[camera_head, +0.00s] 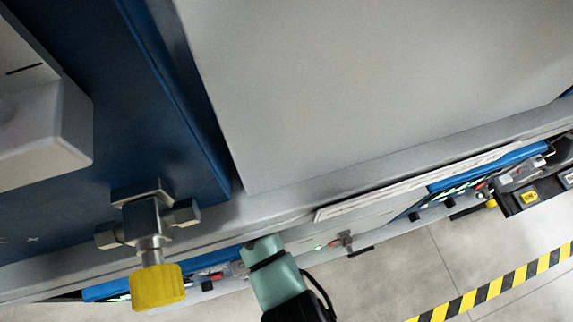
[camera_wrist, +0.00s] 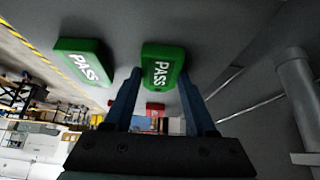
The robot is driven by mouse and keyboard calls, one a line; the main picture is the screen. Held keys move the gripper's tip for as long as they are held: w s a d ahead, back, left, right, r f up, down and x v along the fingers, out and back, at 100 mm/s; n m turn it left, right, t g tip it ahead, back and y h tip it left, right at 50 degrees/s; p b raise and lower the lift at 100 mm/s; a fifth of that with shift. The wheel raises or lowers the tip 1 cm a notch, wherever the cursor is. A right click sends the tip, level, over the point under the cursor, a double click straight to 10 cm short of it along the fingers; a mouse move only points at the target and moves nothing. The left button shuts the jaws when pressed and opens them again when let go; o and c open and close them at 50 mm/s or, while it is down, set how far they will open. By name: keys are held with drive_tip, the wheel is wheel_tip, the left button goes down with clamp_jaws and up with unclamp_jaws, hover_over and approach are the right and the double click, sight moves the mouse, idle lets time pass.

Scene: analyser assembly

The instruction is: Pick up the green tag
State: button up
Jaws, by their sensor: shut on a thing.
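A green tag (camera_wrist: 162,53) with white "PASS" lettering is between the fingertips of my gripper (camera_wrist: 159,76) in the wrist view. My gripper's two blue fingers are shut on it, one on each side. The tag is against or very close to a grey surface; I cannot tell whether it touches. A second green "PASS" tag (camera_wrist: 84,62) is to its left, apart from the fingers. In the head view neither tag shows, and my fingers are hidden.
A grey panel (camera_head: 380,80) fills much of the head view. A metal valve with a yellow knob (camera_head: 157,286) is at lower left. A grey pipe (camera_wrist: 298,95) stands at right in the wrist view. Open floor (camera_head: 400,270) with yellow-black tape (camera_head: 490,290) is at lower right.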

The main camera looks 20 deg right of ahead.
drive_tip(key=shift+r+b, duration=0.55)
drive_tip(key=shift+r, duration=0.25)
drive_tip(key=shift+w+a+r+b, duration=0.1)
drive_tip(key=shift+a+r+b, duration=0.2)
drive_tip(key=shift+r+b, duration=0.5)
drive_tip(key=a, duration=0.3)
drive_tip(key=shift+a+r, duration=0.15)
drive_tip(key=shift+r, duration=0.1)
drive_tip(key=a+p, duration=0.2)
drive_tip(key=a, duration=1.2)
